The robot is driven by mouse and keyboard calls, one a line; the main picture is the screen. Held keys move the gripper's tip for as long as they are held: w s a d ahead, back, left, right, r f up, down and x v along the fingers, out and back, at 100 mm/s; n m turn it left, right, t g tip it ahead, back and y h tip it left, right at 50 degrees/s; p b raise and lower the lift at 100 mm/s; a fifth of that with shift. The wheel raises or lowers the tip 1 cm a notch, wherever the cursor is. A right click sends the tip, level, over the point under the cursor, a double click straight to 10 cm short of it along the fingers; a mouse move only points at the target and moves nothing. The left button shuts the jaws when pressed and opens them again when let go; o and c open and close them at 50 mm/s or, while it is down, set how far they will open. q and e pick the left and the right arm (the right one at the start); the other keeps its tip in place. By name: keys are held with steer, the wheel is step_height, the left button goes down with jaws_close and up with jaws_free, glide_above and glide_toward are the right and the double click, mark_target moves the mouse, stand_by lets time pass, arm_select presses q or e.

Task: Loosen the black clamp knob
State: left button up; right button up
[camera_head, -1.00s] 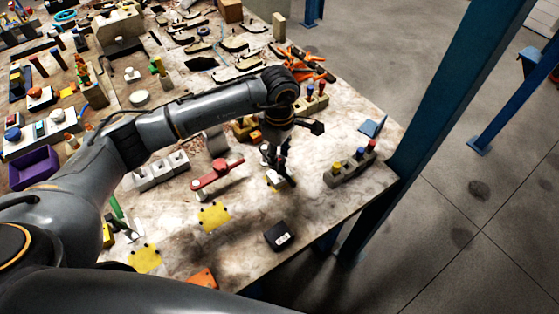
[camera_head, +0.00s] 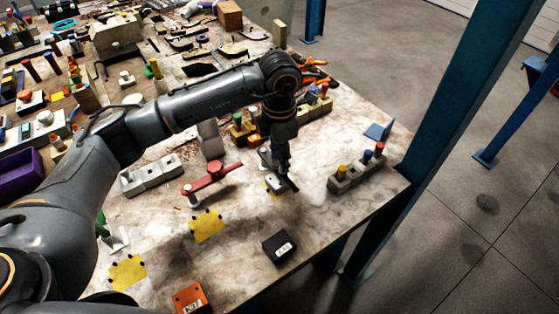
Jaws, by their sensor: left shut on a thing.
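My left arm reaches in from the left, and its wrist points down at the table. My left gripper (camera_head: 281,170) is shut at a small clamp fixture (camera_head: 271,186) with a pale and yellow base. The fingers close around the black clamp knob at the top of the fixture. The knob is mostly hidden behind the dark fingers, so its turn cannot be read. My right gripper is not in view.
A red toggle lever (camera_head: 212,178) lies left of the clamp. A grey block with coloured pegs (camera_head: 345,181) stands to its right. A black box (camera_head: 279,247), yellow pads (camera_head: 207,226) and an orange block (camera_head: 190,298) are nearer. The table's right edge is close.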

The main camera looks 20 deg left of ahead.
arm_select(q)
steer(key=n, duration=0.1)
steer(key=n+b, duration=0.2)
steer(key=shift+f+n, duration=0.25)
steer(key=shift+n, duration=0.15)
steer(key=n+b, duration=0.1)
steer(key=n, duration=0.2)
steer(key=shift+n, duration=0.3)
steer(key=n+b, duration=0.1)
steer(key=n, duration=0.2)
steer(key=shift+d+n+b, duration=0.1)
steer(key=shift+n+b, duration=0.3)
steer(key=n+b, duration=0.1)
steer(key=n, duration=0.3)
steer(key=shift+s, duration=0.1)
steer(key=n, duration=0.4)
steer(key=shift+r+b, duration=0.1)
steer(key=shift+b, duration=0.2)
steer(key=n, duration=0.4)
steer(key=shift+n, duration=0.3)
steer(key=n, duration=0.3)
steer(key=shift+n, duration=2.2)
